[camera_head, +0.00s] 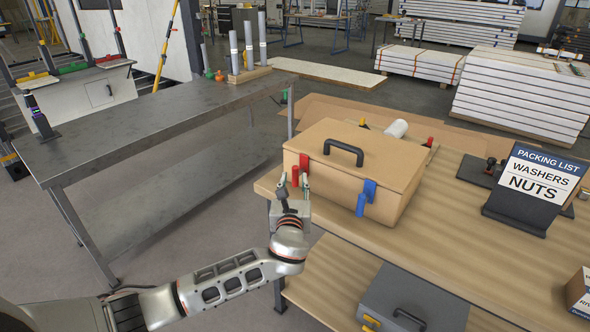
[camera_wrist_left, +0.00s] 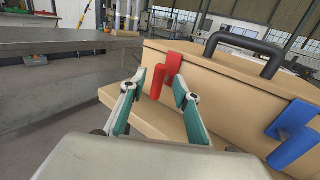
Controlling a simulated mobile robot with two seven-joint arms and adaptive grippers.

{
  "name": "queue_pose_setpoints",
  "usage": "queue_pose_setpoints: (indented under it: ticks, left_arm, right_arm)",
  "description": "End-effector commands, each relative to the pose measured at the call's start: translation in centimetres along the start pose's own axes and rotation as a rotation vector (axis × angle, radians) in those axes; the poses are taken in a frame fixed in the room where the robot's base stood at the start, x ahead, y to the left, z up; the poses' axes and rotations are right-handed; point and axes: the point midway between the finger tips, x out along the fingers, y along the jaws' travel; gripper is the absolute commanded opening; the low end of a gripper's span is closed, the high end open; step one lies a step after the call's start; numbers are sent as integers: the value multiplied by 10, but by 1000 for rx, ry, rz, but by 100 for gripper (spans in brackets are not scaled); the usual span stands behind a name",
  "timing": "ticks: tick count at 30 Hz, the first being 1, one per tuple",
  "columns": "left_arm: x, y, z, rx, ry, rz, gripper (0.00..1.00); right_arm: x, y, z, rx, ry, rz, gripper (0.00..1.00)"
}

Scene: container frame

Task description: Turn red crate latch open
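The wooden crate (camera_head: 335,185) sits on the wooden workbench with its lid closed and a black handle on top. Its red latch (camera_head: 303,166) is on the front face near the left corner; in the left wrist view the red latch (camera_wrist_left: 168,70) has its lever hanging down. The blue latch (camera_head: 367,196) is on the same face to the right and also shows in the wrist view (camera_wrist_left: 294,134). My left gripper (camera_head: 294,182) is open just in front of the red latch. In the wrist view its fingertips (camera_wrist_left: 163,87) appear on either side of the lever; contact is unclear. My right gripper is out of view.
The wooden bench (camera_head: 430,235) extends right, with a packing-list sign (camera_head: 532,182) on it. A grey toolbox (camera_head: 415,300) stands on the lower shelf. A metal table (camera_head: 150,125) is at left, with floor between. Bottles stand behind the crate.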

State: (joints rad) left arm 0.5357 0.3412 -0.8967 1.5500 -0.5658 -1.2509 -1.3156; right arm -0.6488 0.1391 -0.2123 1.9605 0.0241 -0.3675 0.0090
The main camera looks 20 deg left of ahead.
Motion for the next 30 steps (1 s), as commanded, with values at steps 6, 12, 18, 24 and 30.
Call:
queue_pose_setpoints:
  ticks: [6,12,18,24,30]
  left_arm:
    - [36,0,1,-2,-1,2,31]
    - [55,0,0,-2,1,0,31]
    - [60,0,0,-5,2,-1,31]
    - [59,0,0,-5,2,-1,21]
    - [59,0,0,-5,2,-1,0]
  right_arm:
    - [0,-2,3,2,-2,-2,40]
    - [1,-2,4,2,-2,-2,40]
    - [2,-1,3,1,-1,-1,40]
    - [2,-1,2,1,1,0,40]
    - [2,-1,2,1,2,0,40]
